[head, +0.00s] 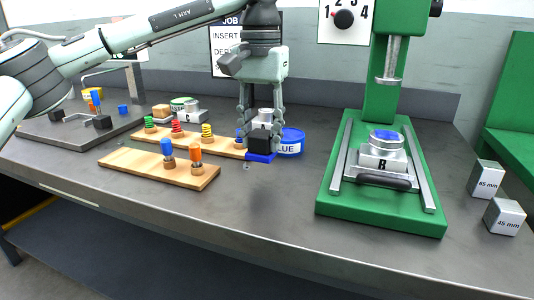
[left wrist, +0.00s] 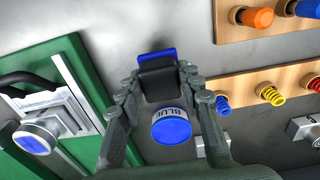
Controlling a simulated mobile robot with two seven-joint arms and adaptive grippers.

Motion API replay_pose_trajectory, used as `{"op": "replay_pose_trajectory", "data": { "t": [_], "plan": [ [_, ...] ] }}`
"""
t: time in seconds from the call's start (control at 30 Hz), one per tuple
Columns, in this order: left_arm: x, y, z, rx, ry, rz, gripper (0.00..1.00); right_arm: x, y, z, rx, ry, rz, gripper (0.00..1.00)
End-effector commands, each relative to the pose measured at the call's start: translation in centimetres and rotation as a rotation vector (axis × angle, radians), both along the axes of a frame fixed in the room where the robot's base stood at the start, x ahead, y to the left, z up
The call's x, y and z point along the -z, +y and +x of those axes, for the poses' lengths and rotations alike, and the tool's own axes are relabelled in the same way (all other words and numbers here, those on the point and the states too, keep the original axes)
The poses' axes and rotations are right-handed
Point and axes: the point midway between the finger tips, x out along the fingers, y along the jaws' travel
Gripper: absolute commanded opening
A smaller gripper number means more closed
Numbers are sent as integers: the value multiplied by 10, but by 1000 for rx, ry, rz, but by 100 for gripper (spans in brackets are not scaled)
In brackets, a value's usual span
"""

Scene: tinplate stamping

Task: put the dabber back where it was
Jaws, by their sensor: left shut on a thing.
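The dabber (head: 260,142) has a black grip and a blue pad at its lower end. My left gripper (head: 261,128) points down and is shut on the black grip. The dabber also shows between the fingers in the left wrist view (left wrist: 158,78). It looks upright, close over the bench; I cannot tell whether the pad touches the bench. A round blue tin marked BLUE (head: 291,144) stands just right of the dabber. The tin's blue top shows in the left wrist view (left wrist: 172,128). My right gripper is not in view.
A green press (head: 380,215) with a blue-topped die (head: 383,155) stands at right. Left are a spring board (head: 190,136) and a peg board (head: 140,163). A dark tray (head: 60,130) lies far left. Two marked metal blocks (head: 505,217) (head: 487,178) sit far right. The bench front is clear.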

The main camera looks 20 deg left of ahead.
Motion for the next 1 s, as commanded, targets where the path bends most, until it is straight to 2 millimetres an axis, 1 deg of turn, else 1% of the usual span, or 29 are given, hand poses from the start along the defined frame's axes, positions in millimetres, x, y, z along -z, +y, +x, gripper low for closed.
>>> {"op": "replay_pose_trajectory", "data": {
  "t": [0.1,0.23,0.4,0.5,0.73,0.87,0.9,1.0],
  "plan": [
    [6,-8,8,0,-1,1,12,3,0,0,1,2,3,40],
    [13,-9,10,-1,-2,0,12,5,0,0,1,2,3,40],
    [37,-8,9,-3,1,1,12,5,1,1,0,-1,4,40],
    [47,-9,9,-3,-1,0,12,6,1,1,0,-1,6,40],
    [48,-9,9,-3,-2,-1,12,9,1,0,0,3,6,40],
    [52,-9,9,-2,-2,-1,12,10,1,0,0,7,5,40],
    [51,-9,9,-2,-2,-1,38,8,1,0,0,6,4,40],
    [51,-9,9,-2,-2,-1,50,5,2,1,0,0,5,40]
  ]
}}
